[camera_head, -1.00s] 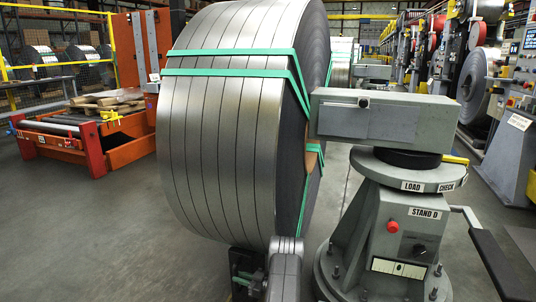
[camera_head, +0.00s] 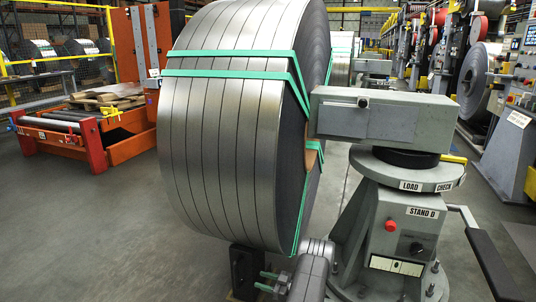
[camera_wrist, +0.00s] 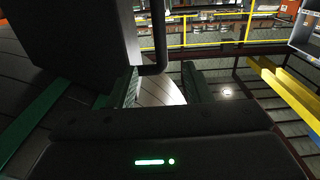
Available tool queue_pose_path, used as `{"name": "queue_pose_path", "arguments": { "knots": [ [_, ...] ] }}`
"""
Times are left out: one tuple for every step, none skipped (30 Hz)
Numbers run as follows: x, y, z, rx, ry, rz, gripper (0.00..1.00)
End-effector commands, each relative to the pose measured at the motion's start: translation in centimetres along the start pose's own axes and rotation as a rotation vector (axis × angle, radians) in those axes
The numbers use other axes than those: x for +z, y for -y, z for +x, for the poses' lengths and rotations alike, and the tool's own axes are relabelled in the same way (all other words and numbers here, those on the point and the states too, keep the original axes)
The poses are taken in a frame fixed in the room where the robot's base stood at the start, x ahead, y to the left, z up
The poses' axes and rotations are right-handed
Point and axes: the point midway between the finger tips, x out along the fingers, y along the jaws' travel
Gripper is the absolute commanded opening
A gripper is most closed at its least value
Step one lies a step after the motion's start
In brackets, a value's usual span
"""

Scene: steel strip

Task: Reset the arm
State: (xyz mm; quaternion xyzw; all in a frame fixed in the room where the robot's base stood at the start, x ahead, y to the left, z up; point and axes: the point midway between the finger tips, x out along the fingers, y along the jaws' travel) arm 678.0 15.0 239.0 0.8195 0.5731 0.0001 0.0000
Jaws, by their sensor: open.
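My gripper (camera_head: 268,283) is low in the head view, in front of the foot of the coil and left of my grey arm link. Its two green fingers are apart, with nothing seen between them. In the wrist view the gripper (camera_wrist: 160,86) shows two dark green fingers spread apart over an empty gap. The large slit steel coil (camera_head: 222,140) stands upright with green straps (camera_head: 230,73) around it. I cannot tell the exact gap between gripper and coil.
An orange-red cart (camera_head: 95,150) is at the left. Grey floor (camera_head: 80,235) is clear at the front left. Machines line the right.

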Motion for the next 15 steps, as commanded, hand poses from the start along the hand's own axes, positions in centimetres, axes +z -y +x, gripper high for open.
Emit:
{"name": "queue_pose_path", "arguments": {
  "knots": [
    [-0.1, 0.0, -1.1, 0.003, 0.000, 0.000, 0.45],
    [-0.1, 0.0, -1.6, 0.003, 0.000, 0.000, 0.45],
    [-0.1, 0.0, -2.1, 0.002, 0.000, 0.000, 0.45],
    [-0.1, 0.0, -2.5, 0.002, -0.001, 0.000, 0.45],
    [-0.1, 0.0, -2.8, 0.001, -0.001, 0.000, 0.45],
    [-0.1, 0.0, -3.1, 0.001, -0.001, 0.000, 0.45],
    [-0.1, 0.0, -3.4, 0.001, -0.001, 0.000, 0.45],
    [-0.1, 0.0, -3.5, 0.000, -0.001, 0.000, 0.45],
    [0.0, 0.0, -3.7, 0.000, -0.001, -0.001, 0.45],
    [0.0, 0.0, -3.8, -0.001, 0.000, -0.001, 0.45],
    [0.0, 0.0, -3.8, -0.001, 0.000, -0.001, 0.45],
    [0.0, 0.0, -3.9, -0.001, 0.000, -0.001, 0.45],
    [0.0, 0.0, -3.9, -0.001, 0.000, -0.001, 0.45],
    [0.0, 0.0, -3.9, -0.001, 0.000, -0.001, 0.45],
    [0.0, 0.0, -3.8, -0.001, 0.000, -0.001, 0.45]
  ]
}}
